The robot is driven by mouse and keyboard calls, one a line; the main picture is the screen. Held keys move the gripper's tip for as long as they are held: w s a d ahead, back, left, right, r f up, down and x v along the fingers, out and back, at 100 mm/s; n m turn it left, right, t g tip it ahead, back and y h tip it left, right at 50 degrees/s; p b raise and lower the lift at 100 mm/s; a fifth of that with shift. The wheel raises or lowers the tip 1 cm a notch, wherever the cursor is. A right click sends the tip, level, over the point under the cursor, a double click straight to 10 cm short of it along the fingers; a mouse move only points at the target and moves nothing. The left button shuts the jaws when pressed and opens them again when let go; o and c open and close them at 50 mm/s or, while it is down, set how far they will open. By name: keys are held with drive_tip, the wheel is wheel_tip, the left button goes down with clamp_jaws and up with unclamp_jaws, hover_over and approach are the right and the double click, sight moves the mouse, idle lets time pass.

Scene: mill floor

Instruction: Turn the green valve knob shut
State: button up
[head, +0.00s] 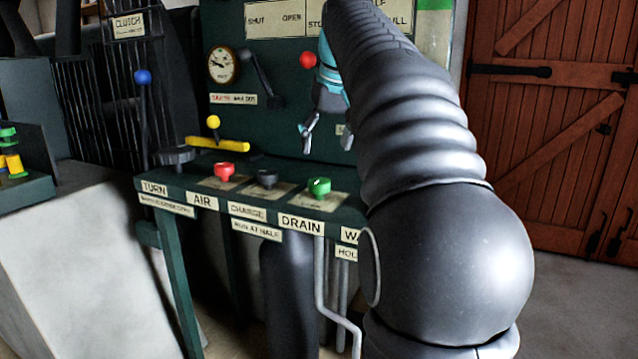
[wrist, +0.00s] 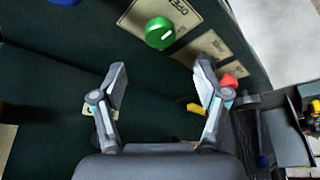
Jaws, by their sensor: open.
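The green valve knob (head: 319,187) stands upright on a pale label plate on the dark green control bench, at the right end of a row of knobs. It also shows in the wrist view (wrist: 160,33), at the top, beside the word OPEN on its plate. My gripper (head: 327,147) is open and empty, pointing down above the bench. It appears above the green knob and apart from it. In the wrist view my two fingers (wrist: 160,74) are spread wide with the knob beyond their tips. My arm covers the bench's right end in the head view.
A black knob (head: 267,178) and a red knob (head: 225,172) stand left of the green one. A yellow handle (head: 218,144) and yellow ball lever (head: 213,122) are behind them. A red ball lever (head: 308,60) is beside my wrist. A gauge (head: 222,65) is on the back panel.

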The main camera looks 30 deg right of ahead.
sight(320, 181)
drive_tip(key=b+x, duration=0.2)
drive_tip(key=x, duration=0.7)
drive_tip(key=shift+w+f, duration=0.1)
drive_tip(key=shift+f, duration=0.15)
drive_tip(key=c, duration=1.2)
